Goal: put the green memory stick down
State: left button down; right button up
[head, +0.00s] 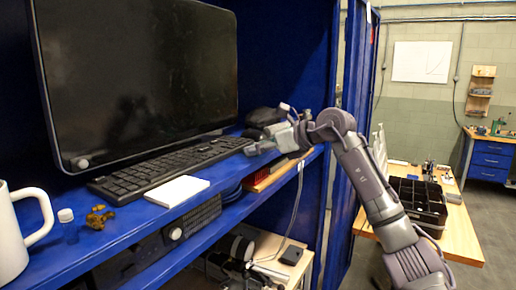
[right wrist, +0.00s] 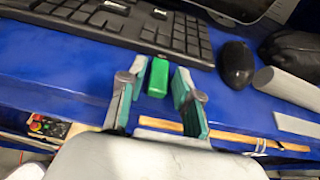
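The green memory stick (right wrist: 158,78) shows in the right wrist view as a small green block over the blue shelf, close to the keyboard's near edge. It lies between the fingertips of my right gripper (right wrist: 160,82), with narrow gaps seeming to show on both sides, so the fingers look open around it. I cannot tell whether the stick touches the shelf. In the head view my right gripper (head: 270,142) is low over the shelf's front edge at the right end of the keyboard, and the stick is hidden there. My left gripper is not in view.
The black keyboard (head: 165,168) lies before a large monitor (head: 140,80). A black mouse (right wrist: 235,65) and a grey cylinder (right wrist: 288,88) lie to the right. A white pad (head: 177,191), small bottle (head: 68,225) and white mug (head: 15,235) stand left.

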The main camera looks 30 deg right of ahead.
jog(key=shift+o, duration=0.4)
jog(key=shift+r, duration=0.1)
jog(key=shift+r, duration=0.3)
jog(key=b+v, duration=0.3)
jog(key=v, duration=0.9)
